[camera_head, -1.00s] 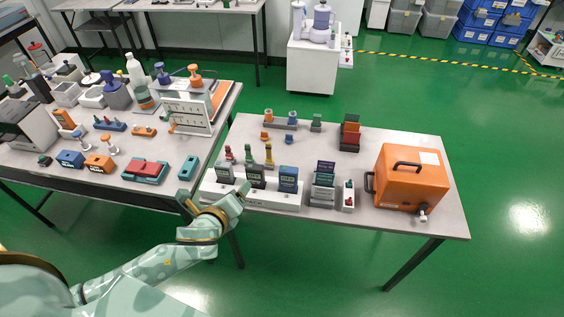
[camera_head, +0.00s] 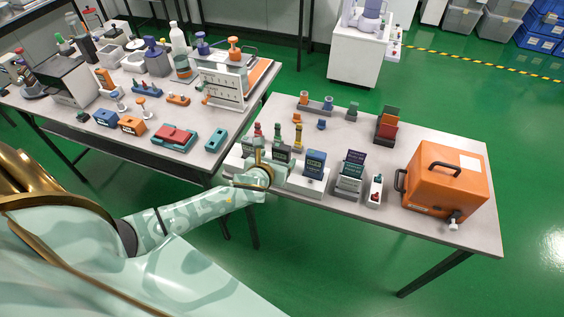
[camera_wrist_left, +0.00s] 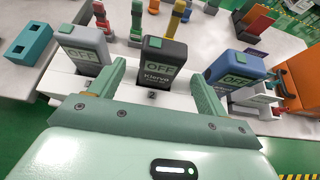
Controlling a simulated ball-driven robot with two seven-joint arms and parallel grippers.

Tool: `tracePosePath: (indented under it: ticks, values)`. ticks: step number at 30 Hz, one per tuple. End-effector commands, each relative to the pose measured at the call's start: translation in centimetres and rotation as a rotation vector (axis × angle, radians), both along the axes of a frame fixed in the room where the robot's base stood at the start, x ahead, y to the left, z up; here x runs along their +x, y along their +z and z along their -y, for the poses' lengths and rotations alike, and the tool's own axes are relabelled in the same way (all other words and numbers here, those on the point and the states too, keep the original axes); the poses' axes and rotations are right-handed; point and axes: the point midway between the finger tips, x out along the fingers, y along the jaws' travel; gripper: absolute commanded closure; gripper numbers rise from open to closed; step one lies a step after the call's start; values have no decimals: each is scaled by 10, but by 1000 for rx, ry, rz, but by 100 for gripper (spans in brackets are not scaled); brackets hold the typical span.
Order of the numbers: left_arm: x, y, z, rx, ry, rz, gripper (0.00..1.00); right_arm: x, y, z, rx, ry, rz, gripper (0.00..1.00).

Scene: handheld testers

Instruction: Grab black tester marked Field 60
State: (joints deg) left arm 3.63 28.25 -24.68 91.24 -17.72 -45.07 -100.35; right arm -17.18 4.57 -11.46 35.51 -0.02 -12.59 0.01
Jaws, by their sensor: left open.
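The black tester (camera_wrist_left: 163,56) stands upright in a white rack (camera_wrist_left: 72,84), in the slot marked 2. Its screen reads OFF; the smaller lettering below is too blurred to read as Field 60. A grey tester (camera_wrist_left: 84,46) is on its left and a blue tester (camera_wrist_left: 236,70) on its right, also reading OFF. My left gripper (camera_wrist_left: 158,74) is open, one finger on each side of the black tester; I cannot tell whether they touch it. In the head view my left gripper (camera_head: 267,160) partly covers the black tester (camera_head: 282,152). My right gripper is out of view.
Right of the rack are a card holder (camera_head: 349,180), a small white tray (camera_head: 374,191) and an orange case (camera_head: 445,182). A crowded second table (camera_head: 181,157) adjoins on the left.

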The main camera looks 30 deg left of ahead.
Motion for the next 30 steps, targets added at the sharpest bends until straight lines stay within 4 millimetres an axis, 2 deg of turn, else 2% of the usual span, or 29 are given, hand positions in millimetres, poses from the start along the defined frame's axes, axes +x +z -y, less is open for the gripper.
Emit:
tracePosePath:
  ticks: [9,18,24,30]
  values:
    - [40,-23,-9,-1,0,-1,24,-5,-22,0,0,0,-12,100]
    - [45,-23,-10,-2,-1,0,24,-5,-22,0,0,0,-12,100]
    - [45,-23,-10,-1,0,0,75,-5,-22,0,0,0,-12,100]
    - [45,-23,-10,-1,0,0,75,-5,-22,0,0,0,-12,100]
